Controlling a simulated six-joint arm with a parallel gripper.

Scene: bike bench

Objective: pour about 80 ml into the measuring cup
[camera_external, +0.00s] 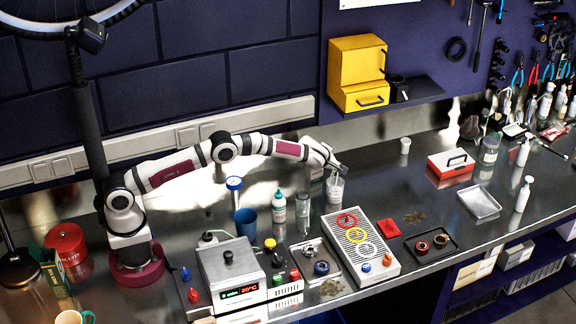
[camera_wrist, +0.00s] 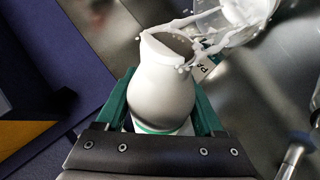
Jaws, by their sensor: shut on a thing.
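My gripper (camera_external: 333,162) is at the end of my outstretched arm, above the bench. In the wrist view its teal jaws (camera_wrist: 163,103) are shut around a white bottle (camera_wrist: 160,88) with a rounded shoulder and open mouth. White liquid (camera_wrist: 183,22) runs from the bottle's mouth in strands with loose drops. The clear measuring cup (camera_wrist: 233,24) is at the top right of the wrist view, close to the mouth, with white liquid in it. In the external view the cup (camera_external: 335,190) stands just below my gripper. Its markings and fill level are too small to read.
A white bottle with a teal cap (camera_external: 279,207) and a clear jar (camera_external: 303,205) stand left of the cup. A white ribbed panel with coloured rings (camera_external: 343,246) lies in front. A small white cup (camera_external: 405,146) stands behind right. Bare bench lies right of the measuring cup.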

